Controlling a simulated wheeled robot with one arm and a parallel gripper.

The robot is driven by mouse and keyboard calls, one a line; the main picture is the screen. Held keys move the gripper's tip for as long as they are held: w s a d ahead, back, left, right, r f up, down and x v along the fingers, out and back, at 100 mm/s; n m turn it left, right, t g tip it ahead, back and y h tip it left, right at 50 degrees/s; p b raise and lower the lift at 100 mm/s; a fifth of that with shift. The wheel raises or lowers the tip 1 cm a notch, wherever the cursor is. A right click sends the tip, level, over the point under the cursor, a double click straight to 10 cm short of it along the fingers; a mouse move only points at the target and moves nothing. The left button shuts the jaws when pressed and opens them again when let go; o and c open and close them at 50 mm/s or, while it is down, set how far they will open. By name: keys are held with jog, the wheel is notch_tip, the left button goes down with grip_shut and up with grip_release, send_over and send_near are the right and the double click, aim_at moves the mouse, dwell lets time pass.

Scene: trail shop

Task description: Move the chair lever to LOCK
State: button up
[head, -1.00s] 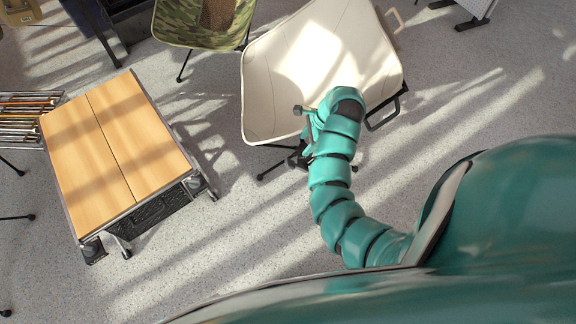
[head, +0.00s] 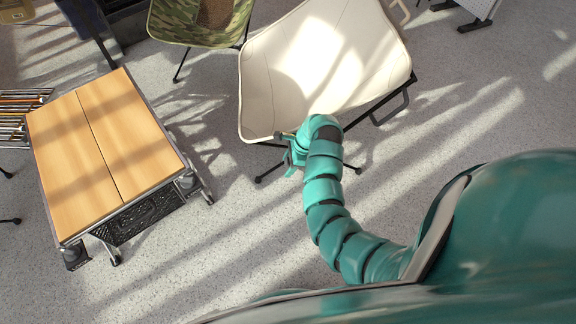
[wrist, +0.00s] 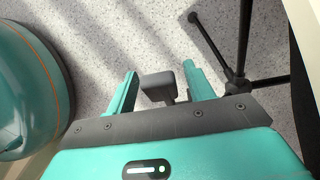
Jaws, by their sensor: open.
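The cream chair (head: 266,92) stands at the top centre of the head view on thin black legs. My gripper (head: 293,154) is at the chair's near edge, low beside the frame. In the wrist view my gripper (wrist: 160,71) is open, with one teal finger on each side of a dark grey block (wrist: 158,87). The block looks like the lever's end, with a gap to the right finger; contact on the left is unclear. Black chair legs (wrist: 238,60) show to the right. No LOCK marking is readable, and the lever's position cannot be told.
A wood-topped folding table (head: 107,150) stands at the left, with a rack of rods (head: 20,110) beyond it. A camouflage chair (head: 190,22) stands behind. The speckled floor (head: 225,235) between table and arm is clear.

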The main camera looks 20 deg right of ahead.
jog(key=shift+a+f, duration=0.1)
jog(key=shift+f, duration=0.15)
jog(key=c, duration=0.8)
